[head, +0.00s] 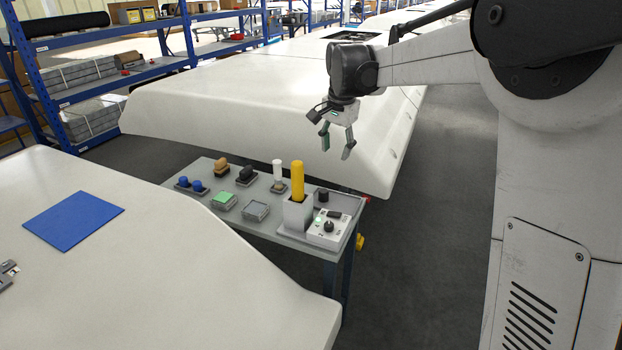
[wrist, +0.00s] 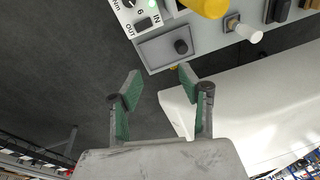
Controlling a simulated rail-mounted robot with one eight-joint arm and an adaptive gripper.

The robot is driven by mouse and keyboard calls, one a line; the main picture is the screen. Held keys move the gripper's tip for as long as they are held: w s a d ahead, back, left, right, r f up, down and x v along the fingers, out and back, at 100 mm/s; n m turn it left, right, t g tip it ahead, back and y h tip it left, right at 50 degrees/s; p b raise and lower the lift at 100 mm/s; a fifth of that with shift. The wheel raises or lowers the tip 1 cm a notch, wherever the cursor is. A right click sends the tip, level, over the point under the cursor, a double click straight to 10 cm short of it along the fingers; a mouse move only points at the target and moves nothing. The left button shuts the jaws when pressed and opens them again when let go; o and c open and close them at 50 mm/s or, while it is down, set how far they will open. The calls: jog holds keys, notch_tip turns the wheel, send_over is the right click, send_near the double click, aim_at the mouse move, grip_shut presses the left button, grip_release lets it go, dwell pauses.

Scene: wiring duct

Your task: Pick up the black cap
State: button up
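The black cap (head: 322,195) is a small dark cylinder standing at the right end of the grey bench, behind the white control box. In the wrist view the black cap (wrist: 181,46) stands on a grey rectangular plate, just beyond the fingertips. My gripper (head: 337,143) is open and empty, with green pads on its fingers. It hangs above and behind the bench's right end, apart from the cap. In the wrist view my gripper (wrist: 160,75) shows its two fingers spread, with only floor and a white surface between them.
A yellow cylinder (head: 297,181) stands tall in a white holder beside the cap. The control box (head: 328,228) is in front of it. A white peg (head: 277,170), black piece (head: 246,174) and blue pieces (head: 197,185) sit further left. A large white body (head: 250,100) lies behind.

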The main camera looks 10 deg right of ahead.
jog(key=w+f+m+g+p, duration=0.1)
jog(key=w+f+m, duration=0.1)
jog(key=w+f, duration=0.35)
jog(key=m+g+p, duration=0.1)
jog(key=m, duration=0.1)
send_over(324, 190)
notch_tip(324, 190, down, 5)
notch_tip(324, 190, down, 14)
jog(key=shift+s, duration=0.1)
jog(key=shift+c, duration=0.5)
jog(key=c, duration=0.5)
